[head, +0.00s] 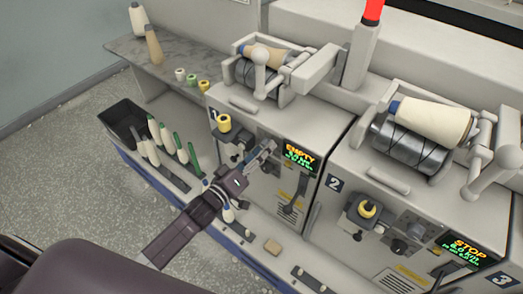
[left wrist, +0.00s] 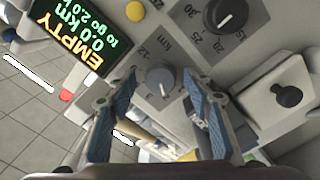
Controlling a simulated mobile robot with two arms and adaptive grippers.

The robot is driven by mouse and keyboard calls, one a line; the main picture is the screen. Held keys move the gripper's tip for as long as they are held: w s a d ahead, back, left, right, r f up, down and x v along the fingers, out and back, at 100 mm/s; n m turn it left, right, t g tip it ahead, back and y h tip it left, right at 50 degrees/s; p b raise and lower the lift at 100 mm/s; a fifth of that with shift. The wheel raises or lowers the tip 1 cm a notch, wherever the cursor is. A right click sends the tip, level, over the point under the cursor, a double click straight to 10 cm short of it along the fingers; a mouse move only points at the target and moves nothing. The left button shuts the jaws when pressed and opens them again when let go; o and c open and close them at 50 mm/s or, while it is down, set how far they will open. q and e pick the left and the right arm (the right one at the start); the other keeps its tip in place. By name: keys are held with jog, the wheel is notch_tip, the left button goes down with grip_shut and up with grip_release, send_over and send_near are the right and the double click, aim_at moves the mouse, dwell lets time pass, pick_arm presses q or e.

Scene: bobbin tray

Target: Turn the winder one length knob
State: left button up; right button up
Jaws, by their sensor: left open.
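In the left wrist view the panel of winder one (head: 283,182) appears upside down. A round grey knob (left wrist: 160,78) with a pale pointer line sits on a dial marked "km". My left gripper (left wrist: 148,97) is open, one finger on each side of this knob in the picture; no contact shows. In the head view the left gripper (head: 266,152) is at winder one's panel, beside the lit display (head: 299,155) reading "EMPTY", and hides the knob. The same display (left wrist: 88,42) shows "0.0 km" in the wrist view. My right gripper is not in view.
Winder two (head: 335,215) stands to the right. A bobbin tray (head: 123,113) is at left.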

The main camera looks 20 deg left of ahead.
pick_arm(q)
jog(key=shift+c, duration=0.6)
jog(key=c, duration=1)
jog(key=shift+c, duration=0.2)
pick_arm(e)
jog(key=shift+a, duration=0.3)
pick_arm(q)
jog(key=shift+m, duration=0.3)
jog(key=shift+a+m+b, duration=0.15)
jog(key=shift+m+b, duration=0.6)
jog(key=shift+m, duration=10.75)
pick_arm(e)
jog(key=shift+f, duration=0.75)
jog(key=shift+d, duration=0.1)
